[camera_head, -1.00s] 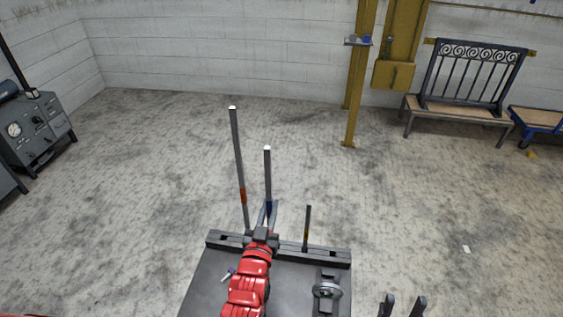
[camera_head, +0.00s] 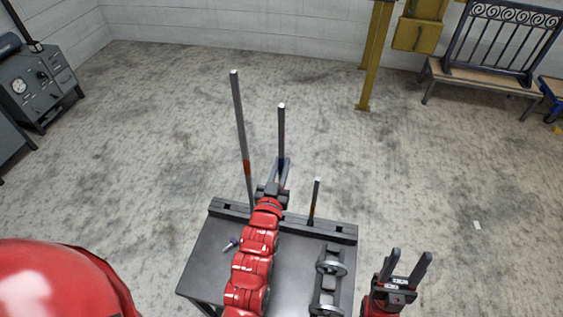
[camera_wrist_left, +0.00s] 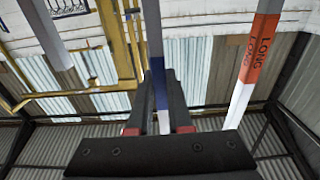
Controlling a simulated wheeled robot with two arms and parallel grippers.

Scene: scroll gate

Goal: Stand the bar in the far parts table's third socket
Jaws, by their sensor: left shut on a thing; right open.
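A bar with a blue band (camera_head: 281,130) stands roughly upright in my left gripper (camera_head: 281,172), which is shut on it at the rear edge of a dark table (camera_head: 210,258). The bar also shows between the fingers in the left wrist view (camera_wrist_left: 155,40). Its lower end is hidden, so I cannot tell whether it touches the rack (camera_head: 340,232). A taller bar with an orange band (camera_head: 241,125) stands left of it; its label reads LONG in the left wrist view (camera_wrist_left: 256,60). A short bar (camera_head: 315,200) stands to the right. My right gripper (camera_head: 409,256) is open and empty.
A grey clamp-like fixture (camera_head: 330,282) and a small purple-tipped item (camera_head: 232,244) are on the table. Dark openings show near both rack ends. A grey gauge machine (camera_head: 38,85), a yellow post (camera_head: 376,55) and a bench (camera_head: 475,82) stand farther off. Floor behind the table is clear.

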